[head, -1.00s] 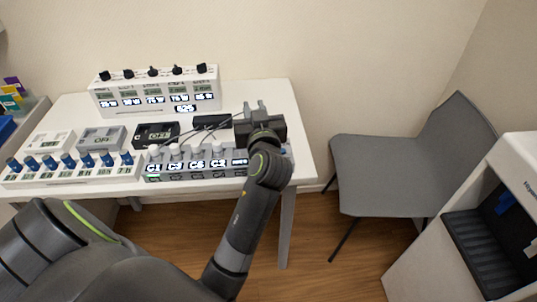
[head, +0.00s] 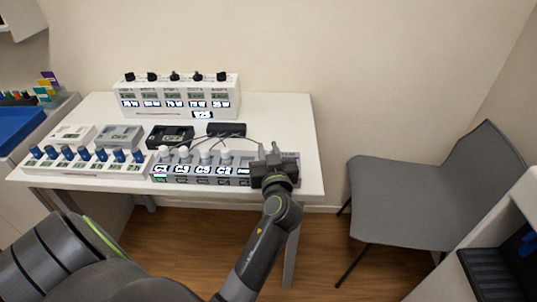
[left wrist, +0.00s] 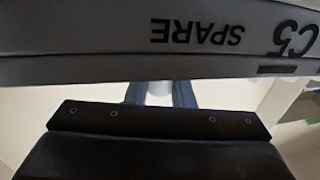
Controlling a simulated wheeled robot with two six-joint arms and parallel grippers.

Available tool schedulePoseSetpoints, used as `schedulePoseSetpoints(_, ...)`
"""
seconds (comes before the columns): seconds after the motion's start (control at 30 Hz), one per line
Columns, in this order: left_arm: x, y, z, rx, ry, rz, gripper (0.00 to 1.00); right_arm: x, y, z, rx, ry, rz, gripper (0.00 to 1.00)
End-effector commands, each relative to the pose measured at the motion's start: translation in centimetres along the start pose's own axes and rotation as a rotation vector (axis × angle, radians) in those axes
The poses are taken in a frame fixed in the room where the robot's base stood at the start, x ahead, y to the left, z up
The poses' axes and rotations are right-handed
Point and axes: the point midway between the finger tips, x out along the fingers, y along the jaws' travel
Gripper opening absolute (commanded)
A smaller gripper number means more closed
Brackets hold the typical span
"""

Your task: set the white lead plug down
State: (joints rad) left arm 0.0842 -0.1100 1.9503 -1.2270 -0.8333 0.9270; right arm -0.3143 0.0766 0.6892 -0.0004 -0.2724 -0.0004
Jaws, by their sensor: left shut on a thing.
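My left gripper (head: 268,152) is over the right end of the grey lead strip (head: 203,181), near its spare position. In the left wrist view its two fingers (left wrist: 160,94) are shut on the white lead plug (left wrist: 160,88), of which only a small pale part shows between them. In the head view the held plug is hidden by the gripper. The strip's front also shows in the left wrist view (left wrist: 120,38), with SPARE and C5 upside down. I cannot tell whether the plug touches the strip. My right gripper is not in view.
Several white plugs with thin dark leads (head: 205,156) stand along the strip. A strip with blue knobs (head: 90,170) lies to its left. Small meter boxes (head: 120,136) and a white knobbed unit (head: 180,100) stand behind. A grey chair (head: 420,190) is right of the white table (head: 290,118).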

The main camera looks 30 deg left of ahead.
Motion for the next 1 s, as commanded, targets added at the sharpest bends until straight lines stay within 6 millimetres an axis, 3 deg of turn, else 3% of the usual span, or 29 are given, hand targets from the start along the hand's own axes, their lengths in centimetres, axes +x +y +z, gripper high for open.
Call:
schedulePoseSetpoints(0.47, -0.01, 0.02, 1.32, -0.002, 0.001, 0.001, 0.0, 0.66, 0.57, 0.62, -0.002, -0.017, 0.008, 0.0)
schedulePoseSetpoints(0.5, -0.01, 0.01, 1.13, -0.002, 0.001, 0.001, 0.25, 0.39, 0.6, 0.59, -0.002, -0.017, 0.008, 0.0)
schedulePoseSetpoints(0.63, -0.01, 0.01, 1.09, -0.001, 0.0, 0.001, 0.42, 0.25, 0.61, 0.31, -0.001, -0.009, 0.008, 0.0)
schedulePoseSetpoints(1.0, 0.0, 0.01, 0.93, -0.001, 0.0, 0.0, 0.43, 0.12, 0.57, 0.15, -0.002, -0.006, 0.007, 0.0)
